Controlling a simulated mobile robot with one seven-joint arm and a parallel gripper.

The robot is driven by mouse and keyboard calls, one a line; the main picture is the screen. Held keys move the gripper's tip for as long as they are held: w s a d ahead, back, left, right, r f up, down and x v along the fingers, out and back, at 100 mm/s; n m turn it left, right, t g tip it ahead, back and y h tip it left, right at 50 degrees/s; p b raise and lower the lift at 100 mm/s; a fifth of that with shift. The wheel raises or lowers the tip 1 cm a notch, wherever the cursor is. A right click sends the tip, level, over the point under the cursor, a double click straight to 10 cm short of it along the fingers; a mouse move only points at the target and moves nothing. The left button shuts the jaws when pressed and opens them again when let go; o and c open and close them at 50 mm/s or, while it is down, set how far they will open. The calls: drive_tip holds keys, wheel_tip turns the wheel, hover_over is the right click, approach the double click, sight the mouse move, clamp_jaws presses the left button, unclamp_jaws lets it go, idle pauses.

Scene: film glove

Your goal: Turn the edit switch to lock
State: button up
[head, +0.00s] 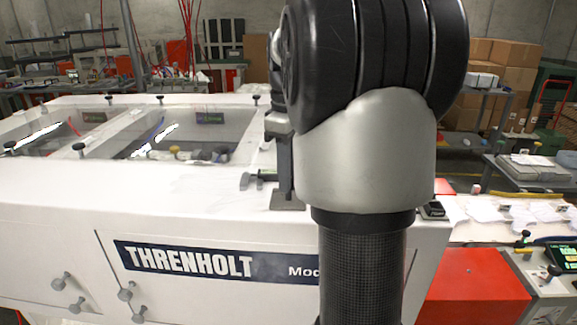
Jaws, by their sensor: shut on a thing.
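My arm stands large in the middle of the head view, and my gripper is not clearly seen; it seems hidden behind the arm. No switch marked edit or lock can be read. A control box (550,283) with a lit screen (563,254) and small dark knobs is at the lower right edge, partly cut off. A small black unit (433,210) sits on the white machine's right end, just right of my arm. I cannot tell whether either carries the edit switch.
The white Threnholt machine (60,220) fills the left and middle, with knobs on its front and open windows on top. A dark upright bracket (285,170) stands beside my arm. A red cabinet (475,290) is at lower right. Boxes (500,52) are stacked behind.

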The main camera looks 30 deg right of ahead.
drive_tip(key=n+p, duration=0.3)
drive_tip(key=n, duration=0.3)
drive_tip(key=shift+r+n, duration=0.1)
drive_tip(key=shift+n, duration=0.2)
drive_tip(key=n+p, duration=0.1)
drive_tip(key=n, duration=0.4)
drive_tip(key=shift+n+p, duration=0.4)
drive_tip(key=o, duration=1.1)
drive_tip(key=shift+c, duration=0.2)
wheel_tip(320, 180, up, 17)
drive_tip(key=p, duration=0.1)
drive_tip(key=shift+r, duration=0.1)
